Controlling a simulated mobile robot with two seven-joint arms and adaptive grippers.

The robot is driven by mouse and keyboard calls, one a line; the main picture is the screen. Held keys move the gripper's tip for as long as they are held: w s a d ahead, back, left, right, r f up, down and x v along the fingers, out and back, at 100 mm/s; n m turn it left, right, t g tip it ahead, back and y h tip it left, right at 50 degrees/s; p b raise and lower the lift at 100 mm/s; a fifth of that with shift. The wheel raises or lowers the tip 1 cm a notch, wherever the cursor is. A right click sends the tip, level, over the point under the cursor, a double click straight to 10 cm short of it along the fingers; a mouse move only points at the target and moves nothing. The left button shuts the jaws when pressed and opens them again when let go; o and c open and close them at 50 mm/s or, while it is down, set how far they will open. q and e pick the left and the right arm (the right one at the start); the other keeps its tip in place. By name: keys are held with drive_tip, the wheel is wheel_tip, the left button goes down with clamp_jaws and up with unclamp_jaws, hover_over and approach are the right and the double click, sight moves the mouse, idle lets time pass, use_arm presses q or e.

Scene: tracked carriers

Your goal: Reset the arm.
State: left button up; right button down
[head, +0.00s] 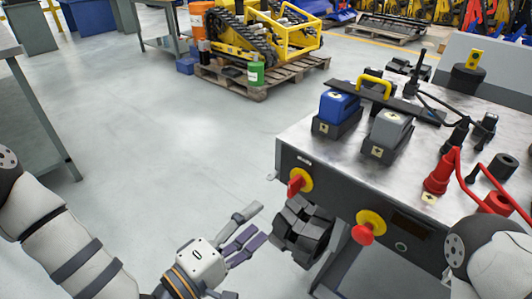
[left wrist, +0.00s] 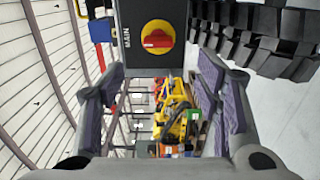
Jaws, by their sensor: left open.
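My left gripper (head: 245,235) is open and empty in the head view, in front of the left corner of the metal-topped bench (head: 300,140). Its purple-padded fingers also show apart in the left wrist view (left wrist: 155,95). Beyond them is a red knob on a yellow disc (left wrist: 158,37), on a dark panel marked MAIN. In the head view this red knob (head: 296,186) is on the bench's front, up and right of the fingertips. My right arm (head: 495,250) shows at the right edge; its gripper is out of view.
Black ridged blocks (head: 303,228) are close to the left fingers, by the bench front. A second red knob (head: 364,233) is further right. Blue (head: 338,108) and grey (head: 390,130) battery-like units stand on the bench. Open floor (head: 180,140) lies left of it.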

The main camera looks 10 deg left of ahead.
use_arm(q)
drive_tip(key=s+a+f+m+g+y+p, duration=0.1)
drive_tip(key=s+f+m+g+y+p, duration=0.15)
drive_tip(key=s+f+g, duration=0.55)
drive_tip(key=s+a+f+m+g+y+p, duration=0.2)
drive_tip(key=s+f+m+g+p, duration=0.15)
drive_tip(key=s, duration=0.85)
drive_tip(key=s+a+m+g+y, duration=0.2)
drive_tip(key=s+a+y, duration=0.1)
drive_tip(key=s+a, duration=0.3)
drive_tip(key=s+a+r+m+g+y+p, duration=0.1)
drive_tip(key=s+a+m+g+y, duration=0.1)
drive_tip(key=s+a, duration=0.4)
drive_tip(key=s+g+y, duration=0.1)
drive_tip(key=s, duration=0.4)
drive_tip(key=shift+a+g, duration=0.35)
use_arm(e)
drive_tip(key=w+r+t, duration=0.3)
drive_tip(key=w+r, duration=0.4)
drive_tip(key=r, duration=0.1)
drive_tip(key=shift+w+r, duration=0.25)
drive_tip(key=shift+w, duration=0.05)
use_arm(q)
drive_tip(key=shift+w, duration=0.15)
